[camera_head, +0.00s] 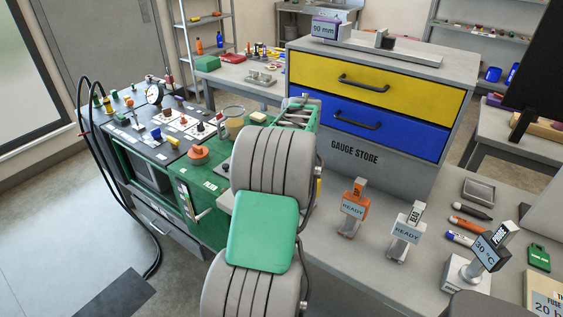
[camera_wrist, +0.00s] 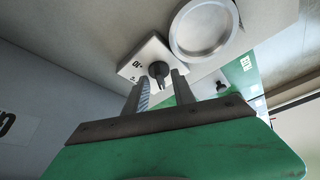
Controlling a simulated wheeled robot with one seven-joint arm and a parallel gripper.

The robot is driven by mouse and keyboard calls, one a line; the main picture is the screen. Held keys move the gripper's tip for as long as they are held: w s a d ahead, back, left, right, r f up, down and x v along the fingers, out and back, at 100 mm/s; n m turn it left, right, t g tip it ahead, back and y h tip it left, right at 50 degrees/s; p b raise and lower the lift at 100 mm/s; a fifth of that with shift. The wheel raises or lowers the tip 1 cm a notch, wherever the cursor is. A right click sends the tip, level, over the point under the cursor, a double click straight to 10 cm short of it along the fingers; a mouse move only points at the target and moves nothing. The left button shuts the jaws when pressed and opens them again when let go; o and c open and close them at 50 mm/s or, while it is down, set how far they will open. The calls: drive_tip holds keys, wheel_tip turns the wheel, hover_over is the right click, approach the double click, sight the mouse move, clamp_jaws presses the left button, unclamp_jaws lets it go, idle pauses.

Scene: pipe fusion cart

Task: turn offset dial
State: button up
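In the wrist view a small dark knob (camera_wrist: 158,72) stands on a pale square plate (camera_wrist: 140,62) with a small printed label. It looks like the offset dial, though its name cannot be read. My gripper (camera_wrist: 158,85) has its two fingers apart, one on each side of the knob's line. Gaps show between knob and fingers; how deep the knob sits between them is hard to tell. In the head view my grey and green arm hides the gripper and the knob, over the right part of the green cart (camera_head: 168,170).
A round metal cup or ring (camera_wrist: 203,30) lies close beside the plate. On the cart are an orange knob (camera_head: 198,154), a round gauge (camera_head: 154,94) and several small controls.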

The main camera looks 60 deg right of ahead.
drive_tip(key=v, duration=0.7)
drive_tip(key=shift+r, duration=0.35)
drive_tip(key=shift+s+a, duration=0.1)
